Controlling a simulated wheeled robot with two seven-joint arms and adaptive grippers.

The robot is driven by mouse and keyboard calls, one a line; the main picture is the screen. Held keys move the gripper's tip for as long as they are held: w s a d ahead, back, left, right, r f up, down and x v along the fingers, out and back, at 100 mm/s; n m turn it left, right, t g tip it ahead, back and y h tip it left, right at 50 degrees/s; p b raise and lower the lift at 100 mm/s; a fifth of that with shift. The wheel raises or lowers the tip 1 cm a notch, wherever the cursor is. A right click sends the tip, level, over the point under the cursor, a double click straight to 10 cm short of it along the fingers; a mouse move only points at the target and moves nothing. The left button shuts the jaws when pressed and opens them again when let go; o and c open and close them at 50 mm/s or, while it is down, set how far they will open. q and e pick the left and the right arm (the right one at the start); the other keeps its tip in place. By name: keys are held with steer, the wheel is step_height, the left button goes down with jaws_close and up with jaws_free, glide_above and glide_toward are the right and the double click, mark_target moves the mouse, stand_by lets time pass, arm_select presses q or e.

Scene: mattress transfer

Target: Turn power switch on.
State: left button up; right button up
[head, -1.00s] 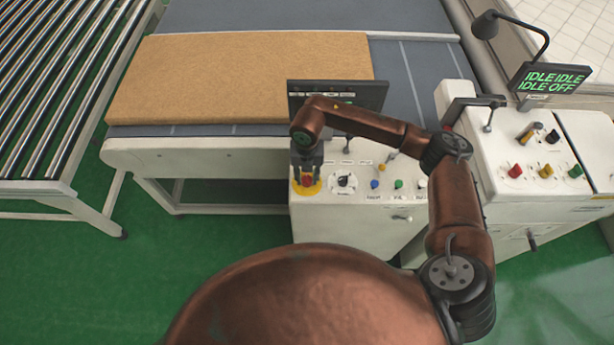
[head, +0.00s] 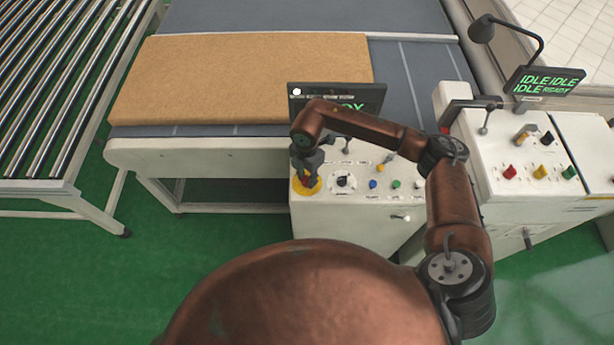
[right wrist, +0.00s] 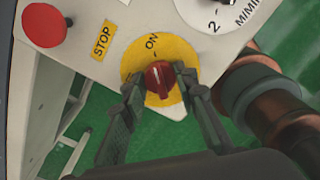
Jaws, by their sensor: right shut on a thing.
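The power switch is a red rotary knob (right wrist: 159,80) on a round yellow plate (right wrist: 181,52) marked ON. My right gripper (right wrist: 158,82) has one finger on each side of the knob and is shut on it. In the head view my right gripper (head: 307,176) points down at the yellow plate (head: 302,190) on the front left of the white control box (head: 340,225), and it hides the knob. The screen (head: 370,98) behind my arm shows green text, partly covered. My left gripper is not in view.
A red stop button (right wrist: 44,25) is beside the switch. A black dial (head: 343,181) and several coloured buttons lie to the right. A tan mattress (head: 240,75) rests on the conveyor behind. A second console (head: 520,150) has a display (head: 547,82) reading IDLE and READY.

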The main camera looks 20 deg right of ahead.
mark_target(308, 178)
steer(key=shift+w+m, duration=0.1)
steer(key=shift+m, duration=0.2)
steer(key=o, duration=1.2)
steer(key=shift+c, duration=0.2)
step_height(308, 178, up, 12)
steer(key=shift+d, duration=0.1)
stand_by(0.3)
